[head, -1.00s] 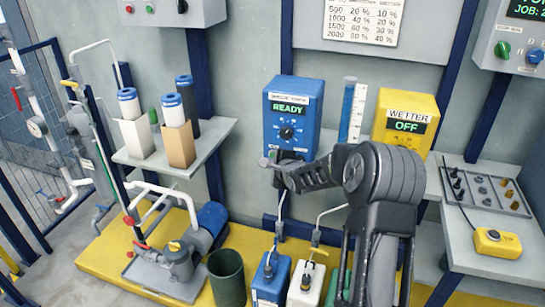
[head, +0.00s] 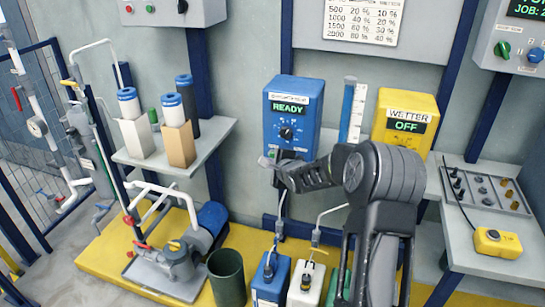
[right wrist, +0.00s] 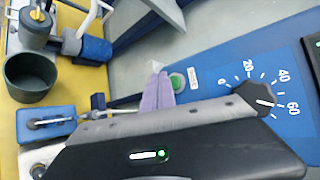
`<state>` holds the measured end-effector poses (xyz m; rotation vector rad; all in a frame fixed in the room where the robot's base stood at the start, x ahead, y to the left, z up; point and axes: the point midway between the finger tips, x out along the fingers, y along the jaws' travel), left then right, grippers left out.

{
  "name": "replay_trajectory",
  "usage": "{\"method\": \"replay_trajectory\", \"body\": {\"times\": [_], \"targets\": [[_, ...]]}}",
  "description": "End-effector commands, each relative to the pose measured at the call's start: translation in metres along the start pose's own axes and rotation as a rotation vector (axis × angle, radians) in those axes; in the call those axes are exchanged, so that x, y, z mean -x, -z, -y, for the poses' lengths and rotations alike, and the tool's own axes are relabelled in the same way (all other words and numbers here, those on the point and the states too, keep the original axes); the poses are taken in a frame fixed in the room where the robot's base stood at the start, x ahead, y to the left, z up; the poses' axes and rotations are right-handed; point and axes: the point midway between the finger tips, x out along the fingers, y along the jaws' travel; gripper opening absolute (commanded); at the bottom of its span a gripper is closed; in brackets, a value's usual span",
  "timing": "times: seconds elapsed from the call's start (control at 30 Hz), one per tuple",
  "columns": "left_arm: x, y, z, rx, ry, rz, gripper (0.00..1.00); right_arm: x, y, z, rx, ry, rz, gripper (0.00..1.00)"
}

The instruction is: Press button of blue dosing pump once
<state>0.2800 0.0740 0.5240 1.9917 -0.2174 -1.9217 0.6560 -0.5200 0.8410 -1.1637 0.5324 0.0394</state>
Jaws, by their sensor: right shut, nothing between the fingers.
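The blue dosing pump (head: 309,97) hangs on the wall and its display reads READY. Its face also shows in the right wrist view (right wrist: 215,67), with a black dial (right wrist: 252,99) and a round green button (right wrist: 177,82). My right gripper (head: 271,160) is shut and empty at the lower front of the pump. In the right wrist view its pale purple fingertips (right wrist: 158,92) are right beside the green button; I cannot tell whether they touch it. In the head view the button is hidden behind the gripper. My left gripper is not in view.
A shelf (head: 213,140) with filter cartridges is on the left. Below stand a blue canister (head: 271,285), a white canister (head: 306,286) and a dark green bin (head: 226,279).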

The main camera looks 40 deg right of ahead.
Motion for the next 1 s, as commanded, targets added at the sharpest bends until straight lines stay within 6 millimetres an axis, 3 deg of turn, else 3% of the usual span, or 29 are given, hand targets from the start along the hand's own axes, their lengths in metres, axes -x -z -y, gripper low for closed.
{"method": "replay_trajectory", "body": {"times": [1.0], "targets": [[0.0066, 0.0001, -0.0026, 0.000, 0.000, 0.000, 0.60, -0.0058, 0.0043, 0.0045, 0.000, 0.000, 0.000, 0.00]]}}
